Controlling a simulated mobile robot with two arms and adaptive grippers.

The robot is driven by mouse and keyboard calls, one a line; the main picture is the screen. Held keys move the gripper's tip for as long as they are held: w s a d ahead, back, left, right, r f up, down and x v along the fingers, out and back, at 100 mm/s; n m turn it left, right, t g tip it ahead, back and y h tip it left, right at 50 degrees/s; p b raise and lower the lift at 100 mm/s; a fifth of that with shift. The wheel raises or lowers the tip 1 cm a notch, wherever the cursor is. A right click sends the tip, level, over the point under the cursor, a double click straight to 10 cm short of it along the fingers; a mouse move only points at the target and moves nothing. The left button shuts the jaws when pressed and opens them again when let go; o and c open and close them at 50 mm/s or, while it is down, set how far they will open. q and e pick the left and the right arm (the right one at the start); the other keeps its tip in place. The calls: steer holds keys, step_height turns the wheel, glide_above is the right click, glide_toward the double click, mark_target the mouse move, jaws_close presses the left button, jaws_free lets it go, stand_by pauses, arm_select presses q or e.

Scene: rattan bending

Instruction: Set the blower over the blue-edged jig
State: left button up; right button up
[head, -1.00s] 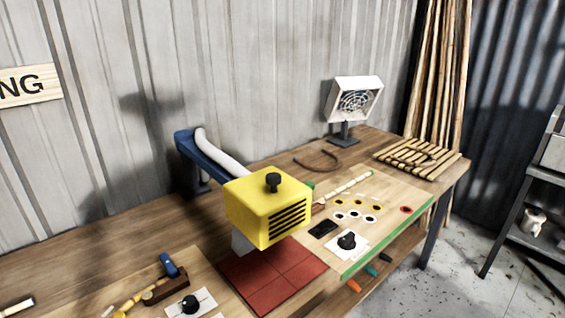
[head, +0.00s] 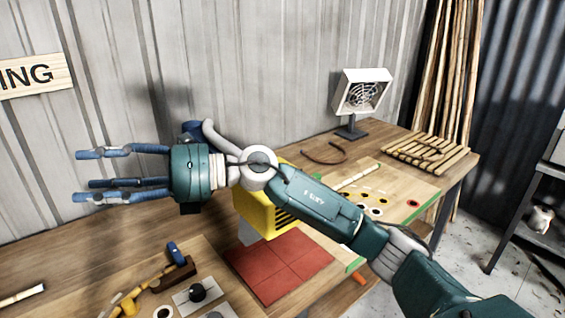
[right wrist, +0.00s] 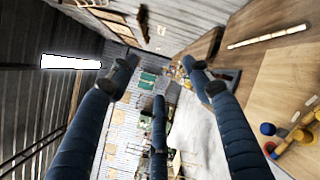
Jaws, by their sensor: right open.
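The blower looks to be the yellow box (head: 252,212) with dark vents, on a blue swing arm with a pale hose. It hangs over red tiles (head: 278,262) in the head view, its top mostly hidden behind my right forearm. A light wooden board (head: 215,258) lies at the lower left; its front edge is out of frame, so I cannot tell whether this is the blue-edged jig. My right gripper (head: 84,176) is open, empty, left of the blower and apart from it, its fingers pointing left. The right wrist view shows nothing between the fingers. My left gripper is not seen.
A green-edged board (head: 398,190) with round markers lies right of the blower. A white fan (head: 361,92), a slatted rack (head: 428,152) and a curved brown piece (head: 324,154) stand or lie farther back. A blue-handled tool (head: 177,254) lies at the lower left.

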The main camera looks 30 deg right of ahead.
steer(key=w+d+f+n+g+h, duration=0.1)
steer(key=w+d+f+n+h, duration=0.1)
steer(key=d+h, duration=0.5)
steer(key=w+d+f+n+h, duration=0.1)
steer(key=w+d+h, duration=0.15)
steer(key=d, duration=0.85)
steer(key=s+d+r+m+g+h, duration=0.1)
steer(key=s+d+r+h, duration=0.2)
steer(key=d, duration=0.8)
steer(key=s+d+r+m+h, duration=0.15)
steer(key=s+d+h, duration=0.25)
steer(key=d, duration=0.7)
steer(key=shift+y, duration=0.25)
steer(key=x, duration=0.3)
steer(key=p+x, duration=0.1)
steer(key=x, duration=0.7)
steer(key=shift+s+a+f+p, duration=0.2)
steer(key=shift+a+f+p, duration=0.05)
steer(key=shift+a+p, duration=0.05)
jaws_close()
steer(key=shift+a+r, duration=0.1)
